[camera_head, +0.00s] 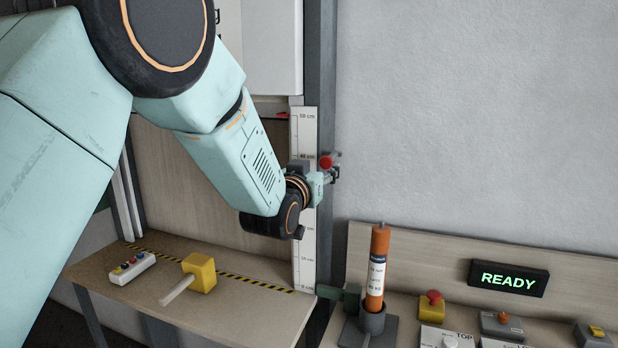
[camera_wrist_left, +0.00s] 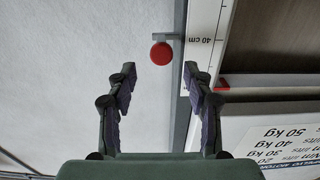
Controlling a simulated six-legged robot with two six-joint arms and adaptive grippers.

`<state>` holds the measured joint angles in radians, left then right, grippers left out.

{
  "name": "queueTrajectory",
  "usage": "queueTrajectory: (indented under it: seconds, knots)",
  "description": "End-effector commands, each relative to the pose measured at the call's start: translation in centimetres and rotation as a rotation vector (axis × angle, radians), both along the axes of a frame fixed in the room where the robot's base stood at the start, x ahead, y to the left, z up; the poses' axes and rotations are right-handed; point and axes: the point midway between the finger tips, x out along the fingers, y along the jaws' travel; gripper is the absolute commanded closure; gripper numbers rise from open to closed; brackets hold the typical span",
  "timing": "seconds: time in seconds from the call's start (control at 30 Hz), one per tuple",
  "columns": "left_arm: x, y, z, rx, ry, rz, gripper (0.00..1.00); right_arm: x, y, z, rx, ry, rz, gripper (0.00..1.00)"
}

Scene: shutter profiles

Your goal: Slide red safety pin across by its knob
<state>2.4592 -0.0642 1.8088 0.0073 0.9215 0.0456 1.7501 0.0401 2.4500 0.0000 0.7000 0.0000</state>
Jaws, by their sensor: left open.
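The red knob (camera_head: 326,161) of the safety pin shows beside the grey upright post, next to the white height scale. It also shows in the left wrist view (camera_wrist_left: 161,53) as a round red disc, with a short grey bar behind it reaching to the post. My left gripper (camera_head: 334,173) is at the post, close to the knob. In the left wrist view my left gripper (camera_wrist_left: 160,78) is open, its two dark fingers on either side of the knob's line and the knob just beyond the tips. Contact is not visible. My right gripper is out of view.
The scale (camera_head: 304,240) runs down the post. A red pointer (camera_wrist_left: 222,86) is near it. Below are a yellow-headed mallet (camera_head: 199,272), a button box (camera_head: 132,268), an orange cylinder (camera_head: 378,250) in a grey holder and a READY sign (camera_head: 508,278). The wall at right is bare.

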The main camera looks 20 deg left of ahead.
Motion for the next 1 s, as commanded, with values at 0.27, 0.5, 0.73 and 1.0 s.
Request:
queueTrajectory:
  seconds: [0.27,0.5,0.73,1.0]
  knots:
    - [-4.1,0.2,0.0,0.001,0.001,-0.001,0.48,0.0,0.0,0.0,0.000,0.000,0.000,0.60]
    - [-5.6,0.3,0.0,0.000,0.000,-0.001,0.48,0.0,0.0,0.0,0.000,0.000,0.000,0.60]
    - [-5.7,0.3,0.0,0.000,-0.001,-0.001,0.48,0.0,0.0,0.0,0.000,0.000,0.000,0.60]
    - [-5.8,0.4,-0.8,0.000,0.016,0.000,0.48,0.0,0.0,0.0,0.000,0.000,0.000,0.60]
